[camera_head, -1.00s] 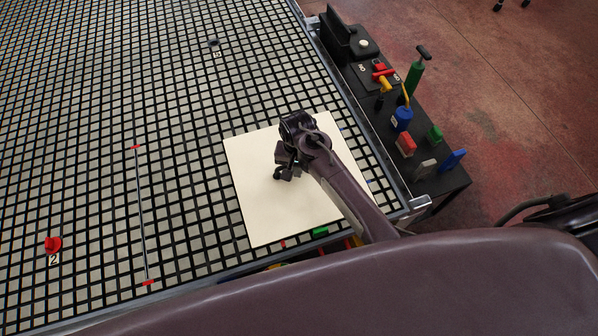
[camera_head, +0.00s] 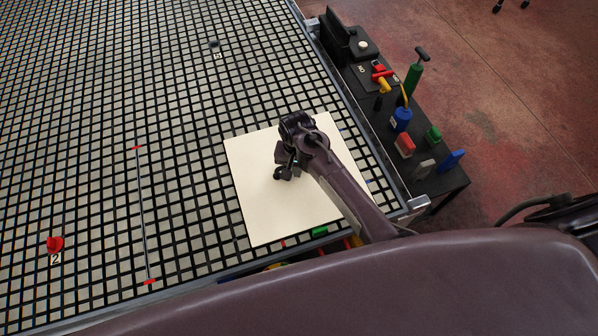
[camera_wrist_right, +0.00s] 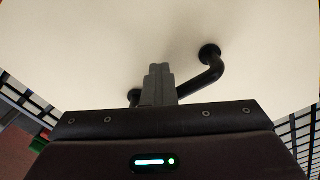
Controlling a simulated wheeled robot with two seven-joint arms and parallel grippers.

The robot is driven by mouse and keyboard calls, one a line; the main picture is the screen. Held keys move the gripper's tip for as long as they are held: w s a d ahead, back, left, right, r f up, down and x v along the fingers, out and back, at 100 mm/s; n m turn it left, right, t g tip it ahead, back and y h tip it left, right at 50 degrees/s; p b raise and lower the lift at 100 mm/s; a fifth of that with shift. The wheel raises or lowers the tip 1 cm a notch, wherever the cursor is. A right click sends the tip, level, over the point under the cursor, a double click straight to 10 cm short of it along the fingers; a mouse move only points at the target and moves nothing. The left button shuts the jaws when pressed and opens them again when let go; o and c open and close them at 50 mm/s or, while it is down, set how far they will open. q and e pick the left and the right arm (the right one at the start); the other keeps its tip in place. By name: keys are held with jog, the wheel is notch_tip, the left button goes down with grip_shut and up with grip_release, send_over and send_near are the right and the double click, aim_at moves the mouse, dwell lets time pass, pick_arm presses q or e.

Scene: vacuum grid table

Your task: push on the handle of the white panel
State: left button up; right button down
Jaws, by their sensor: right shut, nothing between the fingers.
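The white panel (camera_head: 258,197) lies flat on the black grid table, near its front right corner. In the head view my right arm reaches over the panel, and my right gripper (camera_head: 283,177) is low over its middle. The wrist view shows the panel surface (camera_wrist_right: 90,45) and its black bar handle (camera_wrist_right: 203,76), with a round mount at its right end. The right gripper's fingers (camera_wrist_right: 159,80) are shut together and empty. They cover the middle of the handle; I cannot tell whether they touch it. My left gripper is not in view.
The vacuum grid table (camera_head: 80,130) fills the left. A red knob (camera_head: 55,244) labelled 2 and a thin rod with red ends (camera_head: 142,215) are on it. A dark side shelf (camera_head: 385,115) with several coloured tools stands right of the table.

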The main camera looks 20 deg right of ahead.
jog(key=shift+w+r+p, duration=0.35)
jog(key=shift+s+f, duration=0.1)
jog(key=shift+f, duration=0.1)
dwell(0.5)
jog(key=shift+s+f+p, duration=0.1)
jog(key=shift+f+p, duration=0.05)
jog(key=shift+p, duration=0.25)
dwell(0.6)
jog(key=shift+s, duration=0.1)
dwell(0.7)
jog(key=shift+s+f, duration=0.2)
jog(key=shift+s, duration=0.4)
jog(key=shift+s+d+r, duration=0.1)
jog(key=shift+s+r, duration=0.1)
jog(key=shift+s, duration=0.6)
notch_tip(320, 180, up, 8)
dwell(0.5)
